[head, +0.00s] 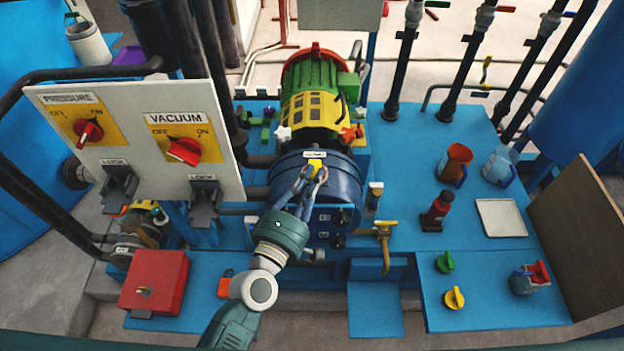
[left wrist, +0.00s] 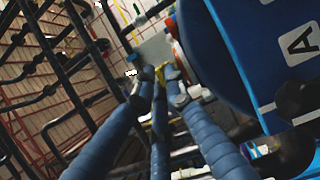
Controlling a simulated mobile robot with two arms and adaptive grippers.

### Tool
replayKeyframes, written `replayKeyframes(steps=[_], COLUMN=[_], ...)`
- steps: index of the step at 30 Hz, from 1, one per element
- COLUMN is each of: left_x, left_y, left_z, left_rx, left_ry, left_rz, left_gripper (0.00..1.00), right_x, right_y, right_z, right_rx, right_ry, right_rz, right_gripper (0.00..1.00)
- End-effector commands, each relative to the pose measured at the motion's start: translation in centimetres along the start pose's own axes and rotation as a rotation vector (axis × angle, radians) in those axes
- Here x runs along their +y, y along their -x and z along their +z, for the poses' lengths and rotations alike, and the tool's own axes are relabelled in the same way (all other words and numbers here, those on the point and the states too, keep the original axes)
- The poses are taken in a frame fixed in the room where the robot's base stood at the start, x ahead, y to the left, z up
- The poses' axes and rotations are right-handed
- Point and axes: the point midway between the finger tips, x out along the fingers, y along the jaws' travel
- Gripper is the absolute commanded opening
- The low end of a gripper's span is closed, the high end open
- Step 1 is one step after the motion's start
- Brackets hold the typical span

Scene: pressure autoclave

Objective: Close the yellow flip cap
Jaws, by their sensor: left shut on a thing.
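The yellow flip cap (head: 316,164) shows as a small yellow patch on top of the blue drum (head: 343,196), just below a white label. It also shows in the left wrist view (left wrist: 163,73) between my fingertips. My left gripper (head: 312,173) reaches up to it from below and is shut on it. In the left wrist view, my blue ribbed fingers (left wrist: 163,88) close in around the cap from both sides. The fingers hide much of the cap, and its exact angle is hard to tell. My right gripper is in neither view.
A panel with PRESSURE and VACUUM knobs (head: 184,151) stands left of my arm. A red box (head: 154,282) sits below it. A yellow tap (head: 384,235) stands close right of the drum. The blue bench (head: 480,265) at right carries cups, a bottle and loose knobs.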

Motion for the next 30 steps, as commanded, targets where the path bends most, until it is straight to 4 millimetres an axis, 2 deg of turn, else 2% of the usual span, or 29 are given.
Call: replayKeyframes(steps=[2, 3, 5, 6, 17, 20, 30], left_x=[0.0, 0.0, 0.0, 0.0, -0.1, -0.1, -0.1], left_y=[0.0, 0.0, 0.0, 0.0, 0.4, 1.4, 6.5], left_z=[0.0, 0.0, 0.0, 0.0, 0.0, 0.0, 0.0], left_rx=[0.001, 0.001, 0.0, 0.0, 0.0, 0.001, -0.001], left_ry=[0.0, 0.0, 0.0, 0.0, 0.0, -0.001, -0.002], left_rz=[0.0, 0.0, -0.001, -0.001, -0.003, -0.003, -0.004], left_gripper=[0.0, 0.17, 0.29, 0.31, 0.31, 0.31, 0.31], right_x=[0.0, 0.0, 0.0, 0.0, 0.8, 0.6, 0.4], right_y=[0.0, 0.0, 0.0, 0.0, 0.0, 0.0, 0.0], right_z=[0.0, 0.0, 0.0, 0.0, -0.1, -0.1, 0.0], right_rx=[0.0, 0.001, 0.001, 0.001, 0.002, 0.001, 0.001], right_ry=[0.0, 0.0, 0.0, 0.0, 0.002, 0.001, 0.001], right_rz=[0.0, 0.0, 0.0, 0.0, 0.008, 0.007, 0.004], right_gripper=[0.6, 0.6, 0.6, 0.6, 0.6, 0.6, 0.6])
